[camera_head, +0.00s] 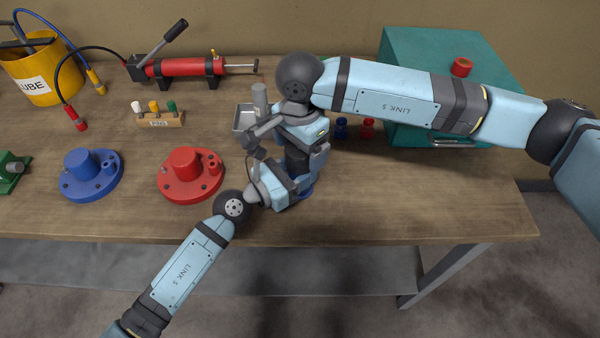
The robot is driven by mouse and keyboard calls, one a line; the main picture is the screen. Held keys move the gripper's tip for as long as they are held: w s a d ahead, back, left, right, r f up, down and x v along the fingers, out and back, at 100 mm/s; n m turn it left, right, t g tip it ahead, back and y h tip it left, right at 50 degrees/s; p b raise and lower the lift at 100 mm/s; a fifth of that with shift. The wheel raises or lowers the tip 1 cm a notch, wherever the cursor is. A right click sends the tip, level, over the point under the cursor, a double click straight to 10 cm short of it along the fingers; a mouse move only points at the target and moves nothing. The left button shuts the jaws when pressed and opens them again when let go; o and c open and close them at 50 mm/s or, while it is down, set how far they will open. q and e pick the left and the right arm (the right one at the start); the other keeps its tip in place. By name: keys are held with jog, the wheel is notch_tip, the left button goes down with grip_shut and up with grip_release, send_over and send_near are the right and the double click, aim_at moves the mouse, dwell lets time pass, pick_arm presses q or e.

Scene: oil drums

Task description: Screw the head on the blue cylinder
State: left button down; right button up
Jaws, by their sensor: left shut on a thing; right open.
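A small part of a blue cylinder (307,192) shows near the front of the bench, mostly hidden by my arms. My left gripper (291,184) comes in from the lower left and is shut on it, though the fingertips are hard to see. My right gripper (303,152) hangs just above and behind it, pointing down and open. Whether a head lies under the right gripper is hidden. A small blue piece (341,128) and a small red piece (367,128) stand to the right; I cannot tell whether either is a head.
A blue flange (91,175) and a red flange (191,176) stand at left. A red hand pump (185,67), yellow bucket (38,78) and pin rack (158,117) stand behind. A teal box (430,50) fills the back right. The bench's front right is clear.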

jog(key=shift+f, duration=1.25)
jog(key=c, duration=0.9)
jog(key=o, duration=0.9)
jog(key=shift+r, duration=2.25)
